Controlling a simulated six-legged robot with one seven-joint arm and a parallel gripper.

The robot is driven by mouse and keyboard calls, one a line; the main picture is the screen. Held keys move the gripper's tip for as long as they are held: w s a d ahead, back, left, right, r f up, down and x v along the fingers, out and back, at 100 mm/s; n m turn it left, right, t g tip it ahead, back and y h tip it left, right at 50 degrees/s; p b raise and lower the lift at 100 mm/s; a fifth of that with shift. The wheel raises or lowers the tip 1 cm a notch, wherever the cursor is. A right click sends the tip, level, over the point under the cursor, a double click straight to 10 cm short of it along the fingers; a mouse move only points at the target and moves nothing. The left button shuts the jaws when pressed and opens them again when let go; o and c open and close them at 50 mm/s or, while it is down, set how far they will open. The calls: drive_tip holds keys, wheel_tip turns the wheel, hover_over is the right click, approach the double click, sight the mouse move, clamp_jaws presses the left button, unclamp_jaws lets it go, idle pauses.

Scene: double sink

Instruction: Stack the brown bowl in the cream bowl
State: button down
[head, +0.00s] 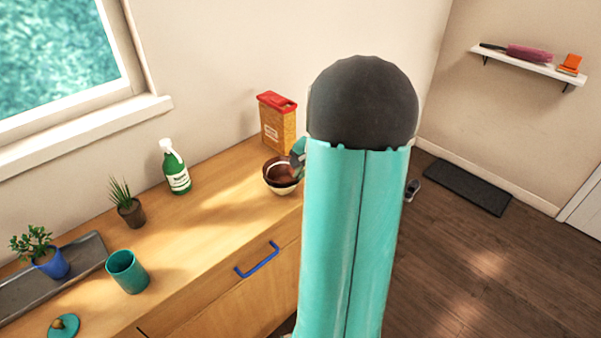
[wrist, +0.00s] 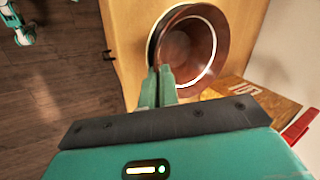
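The brown bowl (head: 280,172) is at the right part of the wooden counter, with a pale band inside its rim. The cream bowl (head: 283,190) shows as a pale strip directly beneath it. I cannot tell whether the brown bowl rests in it or is held just above. My gripper (head: 298,158) is at the brown bowl's right rim, partly hidden by my arm. In the wrist view, the fingers (wrist: 160,72) are close together on the near-left rim of the brown bowl (wrist: 188,55). The cream bowl is not clearly visible there.
A box with a red lid (head: 277,122) stands just behind the bowls. A green spray bottle (head: 174,167), a spiky plant (head: 126,204), a teal cup (head: 127,271) and a grey tray (head: 84,262) are farther left. The counter between bottle and bowls is clear.

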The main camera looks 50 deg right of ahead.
drive_tip(key=shift+f, duration=0.3)
drive_tip(key=c, duration=1.7)
unclamp_jaws()
drive_tip(key=shift+r, duration=0.1)
